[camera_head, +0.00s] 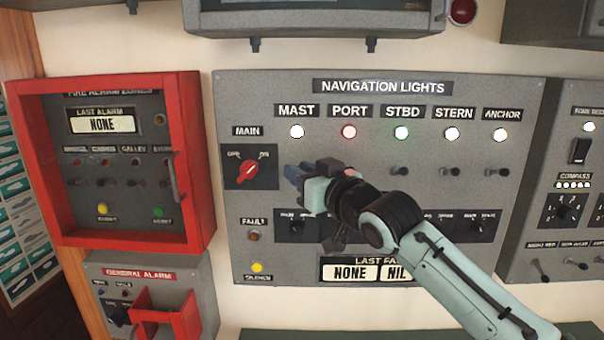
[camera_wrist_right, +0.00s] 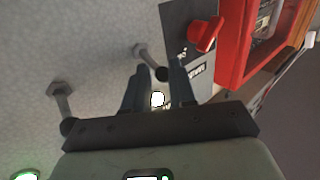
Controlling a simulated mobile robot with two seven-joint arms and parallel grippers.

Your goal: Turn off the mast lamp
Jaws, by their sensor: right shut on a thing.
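The navigation lights panel (camera_head: 380,100) fills the middle of the head view. Its mast lamp (camera_head: 297,132) glows white under the MAST label. My right gripper (camera_head: 297,176) is at the switch row below that lamp and hides the mast switch in the head view. In the right wrist view, the mast switch (camera_wrist_right: 150,59) is a metal lever with a dark ball tip. The tip sits between the fingertips of my right gripper (camera_wrist_right: 160,73), which is shut on it. My left gripper is not in view.
The red MAIN rotary switch (camera_head: 249,169) is just left of my right gripper. The port switch (camera_wrist_right: 61,100) is beside it in the wrist view. A red-framed fire alarm box (camera_head: 197,150) stands out on the left. The port, starboard, stern and anchor lamps are lit.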

